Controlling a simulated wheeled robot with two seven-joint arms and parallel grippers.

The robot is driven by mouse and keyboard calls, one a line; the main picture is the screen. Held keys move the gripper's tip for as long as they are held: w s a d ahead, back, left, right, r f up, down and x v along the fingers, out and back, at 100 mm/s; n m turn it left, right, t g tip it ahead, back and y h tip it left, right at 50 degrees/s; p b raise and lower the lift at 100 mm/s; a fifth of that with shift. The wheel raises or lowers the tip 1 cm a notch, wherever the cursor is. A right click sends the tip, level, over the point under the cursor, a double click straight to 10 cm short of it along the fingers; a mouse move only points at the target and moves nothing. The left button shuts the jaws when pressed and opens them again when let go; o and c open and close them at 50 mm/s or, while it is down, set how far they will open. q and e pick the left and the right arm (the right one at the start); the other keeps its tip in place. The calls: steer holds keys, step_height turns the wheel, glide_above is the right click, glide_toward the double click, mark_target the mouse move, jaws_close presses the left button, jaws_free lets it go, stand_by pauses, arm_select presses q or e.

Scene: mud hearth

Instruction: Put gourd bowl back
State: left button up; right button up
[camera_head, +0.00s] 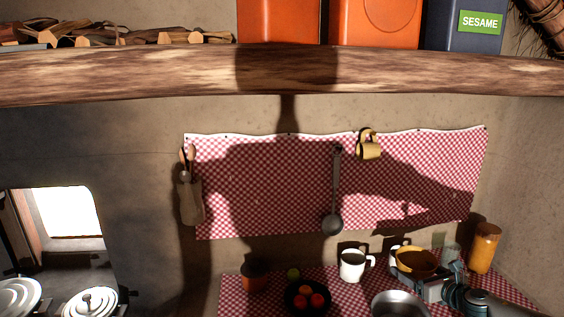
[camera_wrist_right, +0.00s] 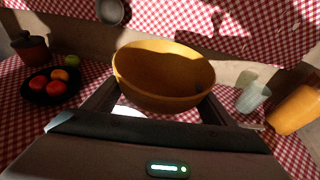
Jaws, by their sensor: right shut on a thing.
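The gourd bowl (camera_head: 416,262) is a round, open, orange-brown bowl above the right part of the checkered counter in the head view. It fills the middle of the right wrist view (camera_wrist_right: 163,78), mouth up and looking empty. My right gripper (camera_head: 428,284) is shut on the bowl, with one finger at each side of its lower part in the wrist view. I cannot tell whether the bowl touches the counter. My left gripper is not in view.
A white mug (camera_head: 352,265) stands left of the bowl, and a metal pan (camera_head: 400,305) is in front. A glass (camera_wrist_right: 253,97) and an orange jar (camera_head: 485,248) stand to the right. A dark fruit plate (camera_head: 291,301) is farther left. A wooden shelf (camera_head: 150,75) spans above.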

steer(key=s+a+r+m+h, duration=0.1)
steer(key=s+a+r, duration=0.3)
steer(key=a, duration=0.2)
steer(key=s+a+r+m+h, duration=0.1)
steer(key=s+a+r, duration=0.25)
steer(key=a, duration=0.35)
arm_select(q)
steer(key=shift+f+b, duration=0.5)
steer(key=shift+b, duration=0.05)
arm_select(e)
steer(key=s+a, duration=0.3)
steer(key=s, duration=0.6)
steer(key=s+a+r+h, duration=0.1)
steer(key=s+a, duration=0.2)
steer(key=s, duration=0.6)
steer(key=shift+a+r+m+h, duration=0.2)
steer(key=shift+r+m+h, duration=0.1)
steer(key=shift+m, duration=0.1)
steer(key=shift+f, duration=0.1)
steer(key=shift+c, duration=0.2)
